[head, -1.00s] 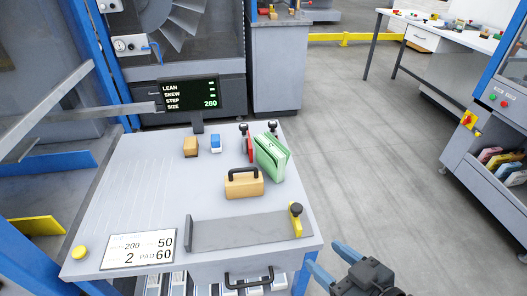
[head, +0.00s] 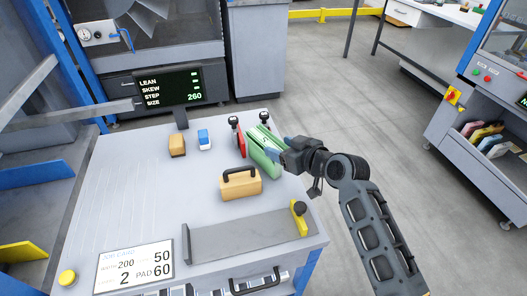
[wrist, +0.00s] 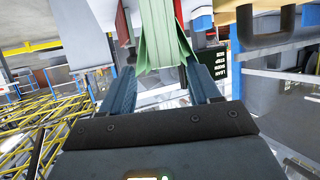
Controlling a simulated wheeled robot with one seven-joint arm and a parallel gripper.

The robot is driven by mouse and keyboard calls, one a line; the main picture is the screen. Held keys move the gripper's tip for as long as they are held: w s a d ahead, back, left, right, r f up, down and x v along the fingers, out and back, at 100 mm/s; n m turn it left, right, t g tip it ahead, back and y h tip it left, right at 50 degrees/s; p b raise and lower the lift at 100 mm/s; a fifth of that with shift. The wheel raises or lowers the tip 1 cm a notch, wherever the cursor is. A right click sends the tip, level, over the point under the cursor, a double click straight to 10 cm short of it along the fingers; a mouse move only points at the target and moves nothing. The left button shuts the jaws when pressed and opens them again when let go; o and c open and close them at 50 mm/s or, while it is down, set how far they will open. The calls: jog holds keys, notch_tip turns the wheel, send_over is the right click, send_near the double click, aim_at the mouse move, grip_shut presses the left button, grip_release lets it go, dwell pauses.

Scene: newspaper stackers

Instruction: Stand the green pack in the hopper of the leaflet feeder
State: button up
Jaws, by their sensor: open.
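The green pack (head: 264,158) stands tilted at the right rear of the grey table, beside a red piece and two black knobs. It also shows in the wrist view (wrist: 163,35), between my fingers. My gripper (head: 279,143) reaches it from the right. The blue fingers are open, one on each side of the pack in the wrist view (wrist: 160,62); contact cannot be told. The gripper partly hides the pack in the head view. I cannot tell which part in view is the leaflet feeder's hopper.
A wooden block with a black handle (head: 240,184) stands just in front of the pack. Orange (head: 177,145) and blue-white (head: 205,139) blocks lie left of it. A display (head: 167,88) stands behind. A machine at right holds coloured packs (head: 487,136). Open floor lies between.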

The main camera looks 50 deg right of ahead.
aim_at(271, 145)
jog(key=x, duration=0.3)
jog(key=p+x, duration=0.1)
jog(key=x, duration=0.1)
jog(key=shift+w+a+f, duration=0.1)
jog(key=shift+w+a, duration=0.2)
jog(key=shift+a, duration=0.05)
jog(key=shift+c, duration=0.3)
grip_shut()
